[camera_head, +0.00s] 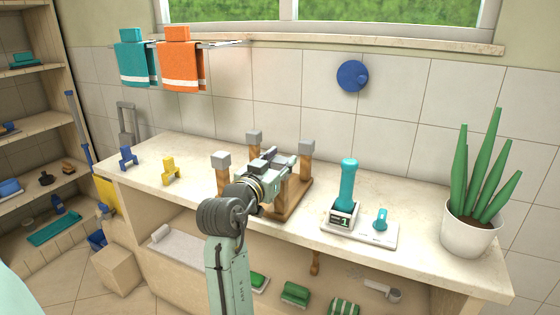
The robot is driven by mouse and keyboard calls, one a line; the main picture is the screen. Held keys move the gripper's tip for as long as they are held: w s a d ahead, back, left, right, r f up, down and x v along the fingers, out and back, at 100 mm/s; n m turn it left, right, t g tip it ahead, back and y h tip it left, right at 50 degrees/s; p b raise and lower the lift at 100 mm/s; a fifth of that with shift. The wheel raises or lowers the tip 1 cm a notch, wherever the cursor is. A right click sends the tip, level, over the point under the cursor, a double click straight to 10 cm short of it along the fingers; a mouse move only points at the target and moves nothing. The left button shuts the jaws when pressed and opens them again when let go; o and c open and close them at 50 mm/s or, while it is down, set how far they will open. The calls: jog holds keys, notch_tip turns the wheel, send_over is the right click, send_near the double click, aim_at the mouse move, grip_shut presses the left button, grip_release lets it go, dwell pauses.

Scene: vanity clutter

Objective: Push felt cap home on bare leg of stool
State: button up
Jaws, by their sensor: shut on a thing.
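A small wooden stool (299,203) stands upside down on the counter with its legs pointing up. Three legs show grey felt caps on top: the left leg's cap (221,160), the back leg's cap (254,137) and the right leg's cap (307,146). The front leg (283,194) is partly hidden behind my gripper (284,162). My gripper is at the top of this leg, shut on a felt cap that its fingers mostly hide. I cannot tell how far the cap sits on the leg.
On the counter (150,148), a blue stand (127,158) and a yellow stand (170,170) are left of the stool. A teal-handled device (347,190) on a white base and a potted plant (472,225) are to its right. Towels (182,64) hang behind.

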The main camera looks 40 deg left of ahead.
jog(key=shift+f+b, duration=0.65)
jog(key=shift+f, duration=0.25)
jog(key=o, duration=1)
jog(key=shift+o, duration=0.2)
jog(key=v, duration=1.2)
jog(key=shift+r, duration=0.1)
